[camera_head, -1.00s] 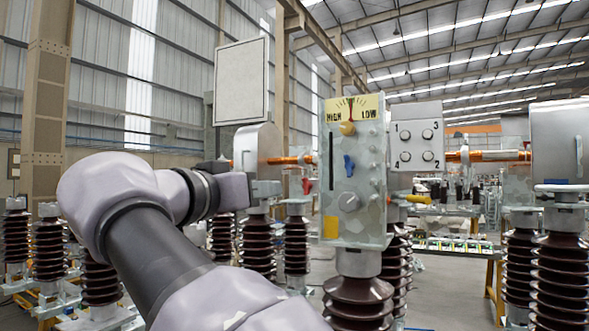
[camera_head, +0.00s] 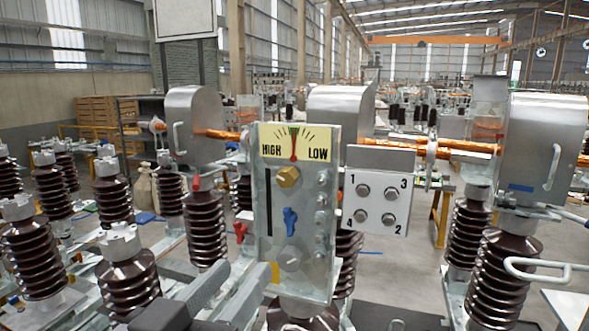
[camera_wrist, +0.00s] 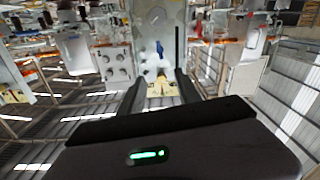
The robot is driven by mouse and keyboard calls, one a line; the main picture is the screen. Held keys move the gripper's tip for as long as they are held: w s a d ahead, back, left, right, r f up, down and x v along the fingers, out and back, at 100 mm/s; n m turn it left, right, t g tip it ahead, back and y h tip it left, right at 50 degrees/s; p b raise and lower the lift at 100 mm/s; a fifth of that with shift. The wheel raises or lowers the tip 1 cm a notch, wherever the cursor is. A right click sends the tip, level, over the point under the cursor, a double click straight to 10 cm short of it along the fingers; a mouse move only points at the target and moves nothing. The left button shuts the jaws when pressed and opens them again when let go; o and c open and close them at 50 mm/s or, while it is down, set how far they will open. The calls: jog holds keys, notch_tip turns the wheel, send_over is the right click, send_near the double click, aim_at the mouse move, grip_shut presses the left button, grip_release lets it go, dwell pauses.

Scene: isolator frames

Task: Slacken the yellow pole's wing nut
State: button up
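My gripper (camera_head: 246,270) is low at the left in the head view, near the panel's lower left. In the wrist view its fingers (camera_wrist: 158,82) are apart with nothing held. That view shows the panel upside down, with the blue wing nut (camera_wrist: 160,49) beyond the fingertips.
A plate with bolts numbered 1 to 4 (camera_head: 376,160) stands right of the panel. Ribbed brown insulators (camera_head: 205,225) stand on both sides. Metal housings (camera_head: 545,150) and copper bars (camera_head: 450,144) lie behind. A bent handle (camera_head: 540,270) is at the lower right.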

aim_at(286, 217)
jog(key=x, duration=1.1)
jog(key=p+x, duration=0.1)
jog(key=x, duration=0.4)
jog(key=shift+w+f, duration=0.25)
jog(key=shift+a, duration=0.1)
grip_shut()
